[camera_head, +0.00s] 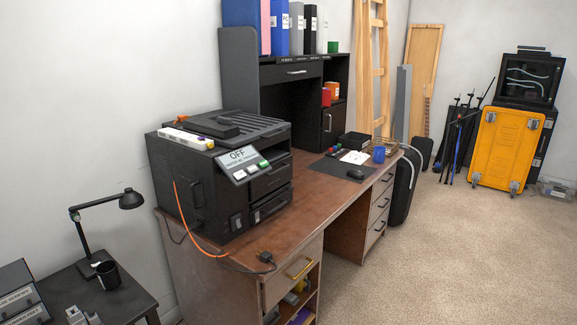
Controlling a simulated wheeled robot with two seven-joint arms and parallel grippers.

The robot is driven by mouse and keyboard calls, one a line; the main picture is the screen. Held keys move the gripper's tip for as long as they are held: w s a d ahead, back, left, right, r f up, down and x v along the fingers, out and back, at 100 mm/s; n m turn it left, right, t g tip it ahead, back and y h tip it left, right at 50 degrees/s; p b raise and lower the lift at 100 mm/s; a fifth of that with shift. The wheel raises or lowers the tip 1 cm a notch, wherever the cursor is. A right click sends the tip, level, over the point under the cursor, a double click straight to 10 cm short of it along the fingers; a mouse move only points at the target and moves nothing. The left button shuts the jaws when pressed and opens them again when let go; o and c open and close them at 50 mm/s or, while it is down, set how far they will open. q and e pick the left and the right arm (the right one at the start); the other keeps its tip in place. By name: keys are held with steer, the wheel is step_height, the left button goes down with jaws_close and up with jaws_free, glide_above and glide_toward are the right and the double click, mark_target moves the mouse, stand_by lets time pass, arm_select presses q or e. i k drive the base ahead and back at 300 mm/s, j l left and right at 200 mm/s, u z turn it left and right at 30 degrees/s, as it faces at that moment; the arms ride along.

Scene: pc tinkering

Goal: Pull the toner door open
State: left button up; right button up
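The black printer (218,175) stands on the near end of the brown wooden desk (318,190). Its tilted grey panel (243,163) reads "OFF", with green and red buttons beside it. The left side of the printer has a panel with an upright handle (196,195), and it looks closed. The front has two drawer-like fronts (270,178) with handles, both looking shut. I cannot tell for certain which of these is the toner door. Neither of my grippers is in view.
An orange cable (186,225) hangs down the printer's left side, and a black plug (265,257) lies on the desk. A dark side table (125,300) with a black lamp (83,235) and mug (108,275) stands at lower left.

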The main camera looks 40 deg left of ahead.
mark_target(277, 178)
steer(key=i+l+u, duration=0.15)
steer(key=i+u, duration=0.3)
steer(key=i+l+u, duration=0.35)
steer(key=i+u, duration=0.15)
steer(key=i+l+u, duration=0.75)
steer(key=l+u, duration=0.2)
steer(key=l, duration=0.2)
steer(key=i+l+u, duration=0.2)
steer(key=l+u, duration=0.25)
steer(key=l, duration=0.25)
